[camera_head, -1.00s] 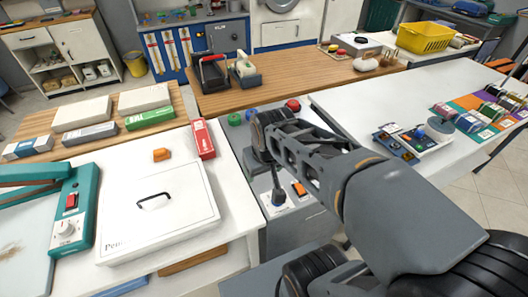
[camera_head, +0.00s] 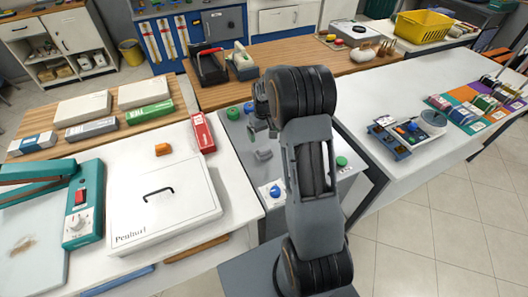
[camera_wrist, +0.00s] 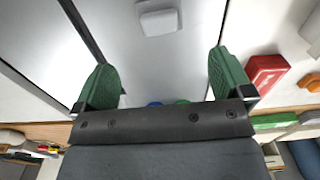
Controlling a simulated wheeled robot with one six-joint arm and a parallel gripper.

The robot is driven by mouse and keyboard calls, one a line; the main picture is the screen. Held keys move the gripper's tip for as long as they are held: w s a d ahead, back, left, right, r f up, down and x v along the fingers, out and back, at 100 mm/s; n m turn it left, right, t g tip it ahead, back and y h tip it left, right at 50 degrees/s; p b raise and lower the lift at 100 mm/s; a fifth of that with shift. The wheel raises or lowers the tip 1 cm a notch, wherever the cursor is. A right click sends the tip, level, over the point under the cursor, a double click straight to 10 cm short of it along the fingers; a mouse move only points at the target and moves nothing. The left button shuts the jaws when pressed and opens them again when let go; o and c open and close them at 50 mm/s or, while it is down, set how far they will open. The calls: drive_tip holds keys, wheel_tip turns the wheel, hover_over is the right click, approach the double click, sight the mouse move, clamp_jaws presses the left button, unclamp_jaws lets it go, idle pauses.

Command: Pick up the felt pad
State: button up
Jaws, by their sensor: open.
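In the wrist view, a light grey rounded block (camera_wrist: 158,18) lies on a grey surface, beyond the fingertips; it may be the felt pad. A grey piece (camera_head: 264,154) on the grey console in the head view looks like the same thing, though I cannot tell for sure. My gripper (camera_wrist: 163,75) is open, with green fingers apart and nothing held between them. In the head view, my gripper (camera_head: 260,130) is above the console, partly hidden by my wrist and arm.
The grey console (camera_head: 238,135) has green knobs and a blue dial (camera_head: 275,191). On its left is a white table with a white lidded box (camera_head: 165,205), an orange piece (camera_head: 162,149) and a red box (camera_head: 203,133).

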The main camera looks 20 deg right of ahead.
sight(264, 149)
drive_tip(key=shift+f+p, duration=1)
drive_tip(key=shift+f, duration=3.95)
drive_tip(key=c, duration=1)
